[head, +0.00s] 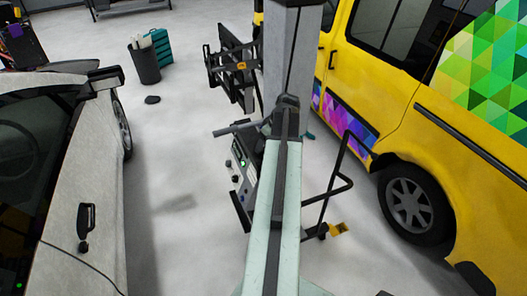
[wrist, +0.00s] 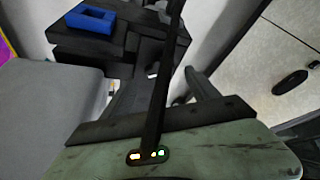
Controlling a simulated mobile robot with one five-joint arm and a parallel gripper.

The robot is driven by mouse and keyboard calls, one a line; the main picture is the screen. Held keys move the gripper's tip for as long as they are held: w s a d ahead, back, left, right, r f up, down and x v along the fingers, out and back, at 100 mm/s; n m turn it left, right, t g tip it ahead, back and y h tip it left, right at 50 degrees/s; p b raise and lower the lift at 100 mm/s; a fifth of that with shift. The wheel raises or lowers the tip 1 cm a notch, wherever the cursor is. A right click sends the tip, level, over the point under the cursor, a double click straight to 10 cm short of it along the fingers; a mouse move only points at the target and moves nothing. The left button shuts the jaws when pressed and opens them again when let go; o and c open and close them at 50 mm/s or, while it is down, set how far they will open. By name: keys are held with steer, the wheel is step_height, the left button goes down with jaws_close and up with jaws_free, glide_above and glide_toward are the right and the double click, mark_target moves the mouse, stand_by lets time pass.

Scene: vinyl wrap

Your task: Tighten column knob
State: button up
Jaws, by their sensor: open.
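A grey upright column (head: 289,50) stands at the top centre of the head view, beside the yellow van. A control panel (head: 243,165) with several small dark knobs shows left of my pale green arm. I cannot tell which knob, if any, is the column knob. A dark bar (head: 236,128) sticks out to the left near the column's lower part, just beyond the arm's far end. The arm hides part of the column's foot and the equipment behind it.
The yellow van (head: 395,105) is close on the right and a light-coloured car (head: 85,190) on the left. A black bent-tube frame (head: 335,185) stands right of my arm. A dark bracket (head: 235,65) is left of the column. Grey floor (head: 180,160) is clear between car and panel.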

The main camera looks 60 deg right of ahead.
steer(key=b+x, duration=0.2)
steer(key=x, duration=0.1)
steer(key=shift+f, duration=0.3)
steer(key=shift+w+r, duration=0.1)
